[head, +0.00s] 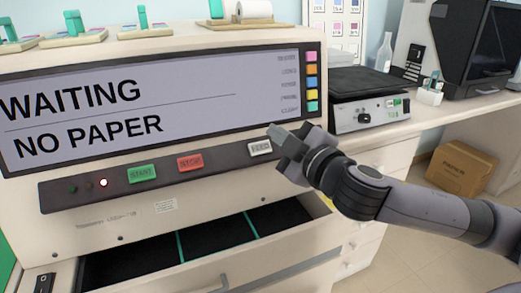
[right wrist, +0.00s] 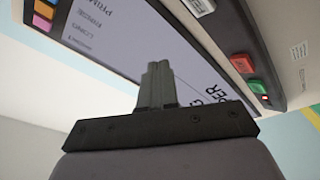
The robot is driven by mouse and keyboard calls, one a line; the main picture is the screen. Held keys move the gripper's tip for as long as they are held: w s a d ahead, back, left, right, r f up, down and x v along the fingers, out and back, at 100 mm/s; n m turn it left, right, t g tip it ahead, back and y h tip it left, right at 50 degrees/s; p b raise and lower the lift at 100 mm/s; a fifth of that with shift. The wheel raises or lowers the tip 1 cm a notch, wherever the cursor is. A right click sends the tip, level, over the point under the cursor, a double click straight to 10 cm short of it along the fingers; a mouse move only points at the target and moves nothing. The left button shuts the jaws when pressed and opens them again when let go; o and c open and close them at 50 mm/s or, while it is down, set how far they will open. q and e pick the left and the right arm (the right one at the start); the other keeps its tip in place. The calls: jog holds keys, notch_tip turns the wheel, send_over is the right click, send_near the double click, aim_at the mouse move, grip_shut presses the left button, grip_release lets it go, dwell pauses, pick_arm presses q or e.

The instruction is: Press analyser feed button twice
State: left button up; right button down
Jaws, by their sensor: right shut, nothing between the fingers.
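The analyser (head: 110,222) fills the left of the head view. Its screen (head: 190,80) reads "WAITING" and "NO PAPER". The white feed button (head: 260,148) is at the right end of the dark button strip, and it also shows at the top of the right wrist view (right wrist: 200,7). My right gripper (head: 276,131) is shut and empty. In the head view its tip appears just above and right of the feed button; I cannot tell whether it touches the panel. The shut fingers also show in the right wrist view (right wrist: 156,85). My left gripper is not in view.
A green start button (head: 142,174) and a red stop button (head: 190,162) share the strip. Coloured keys (head: 312,80) line the screen's right side. An open drawer (head: 215,280) juts out below. A scale-like device (head: 365,112) stands on the bench to the right.

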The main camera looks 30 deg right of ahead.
aim_at(266, 147)
pick_arm(q)
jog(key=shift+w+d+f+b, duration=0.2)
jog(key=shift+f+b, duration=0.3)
jog(key=shift+b, duration=0.35)
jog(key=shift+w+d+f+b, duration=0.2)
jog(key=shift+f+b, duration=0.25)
jog(key=shift+b, duration=0.35)
pick_arm(e)
jog(key=shift+w+d+f, duration=0.15)
jog(key=shift+w+f, duration=2.4)
jog(key=shift+w, duration=0.05)
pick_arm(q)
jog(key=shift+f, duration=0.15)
pick_arm(e)
jog(key=shift+f, duration=0.1)
jog(key=shift+w+f, duration=0.15)
jog(key=shift+w, duration=0.15)
